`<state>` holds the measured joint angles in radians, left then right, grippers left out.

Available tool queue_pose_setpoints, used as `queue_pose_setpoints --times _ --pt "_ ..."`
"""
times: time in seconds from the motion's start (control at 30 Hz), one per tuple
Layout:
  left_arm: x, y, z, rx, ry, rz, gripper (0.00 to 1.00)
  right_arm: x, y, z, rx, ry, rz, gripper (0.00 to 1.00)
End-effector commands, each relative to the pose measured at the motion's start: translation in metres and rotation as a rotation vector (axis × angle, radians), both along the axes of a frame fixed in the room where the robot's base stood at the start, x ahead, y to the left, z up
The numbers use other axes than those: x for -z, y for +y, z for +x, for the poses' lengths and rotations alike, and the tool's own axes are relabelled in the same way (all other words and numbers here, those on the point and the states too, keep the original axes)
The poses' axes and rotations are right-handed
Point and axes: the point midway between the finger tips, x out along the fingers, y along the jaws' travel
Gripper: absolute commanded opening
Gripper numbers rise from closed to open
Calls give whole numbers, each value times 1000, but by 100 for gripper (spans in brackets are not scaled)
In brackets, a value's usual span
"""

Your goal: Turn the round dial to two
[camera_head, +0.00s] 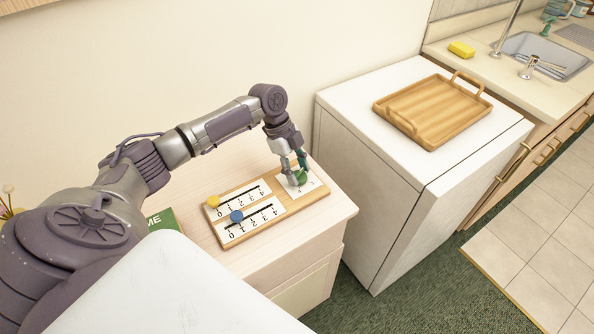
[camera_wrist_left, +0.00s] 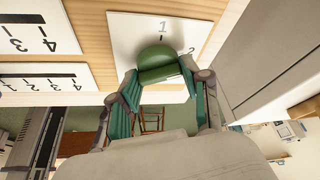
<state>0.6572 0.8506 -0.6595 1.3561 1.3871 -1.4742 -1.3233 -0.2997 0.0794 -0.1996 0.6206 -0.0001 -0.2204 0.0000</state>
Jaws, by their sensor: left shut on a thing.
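The round dial (camera_head: 301,177) is a green knob on a white square plate at the right end of a wooden board (camera_head: 285,207). My left gripper (camera_head: 296,173) reaches down over it and is shut on it. In the left wrist view the green dial (camera_wrist_left: 158,62) sits between my left gripper's teal finger pads (camera_wrist_left: 160,98). The printed 1 stands above the dial there and a 2 to its right. A short dark mark shows between the dial and the 1. The other numbers are hidden or too small to read. My right gripper is not in view.
The board also carries two numbered slider scales, with a yellow knob (camera_head: 213,201) and a blue knob (camera_head: 237,216). It lies on a pale cabinet (camera_head: 330,205). A white appliance (camera_head: 345,107) with a wooden tray (camera_head: 436,144) stands to the right. A green box (camera_head: 163,220) lies at left.

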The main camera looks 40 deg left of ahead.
Motion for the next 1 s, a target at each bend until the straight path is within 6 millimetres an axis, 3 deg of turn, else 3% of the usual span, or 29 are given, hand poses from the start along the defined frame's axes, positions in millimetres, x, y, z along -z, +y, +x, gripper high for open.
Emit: queue_pose_setpoints --times 0.7,0.73,0.87,1.0 --pt "0 0 1 73 -2 1 12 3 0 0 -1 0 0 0" --pt "0 0 1 73 -2 1 52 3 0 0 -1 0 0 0" --pt "0 0 1 72 -2 1 72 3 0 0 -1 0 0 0" --pt "0 0 1 72 -1 1 72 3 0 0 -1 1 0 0"
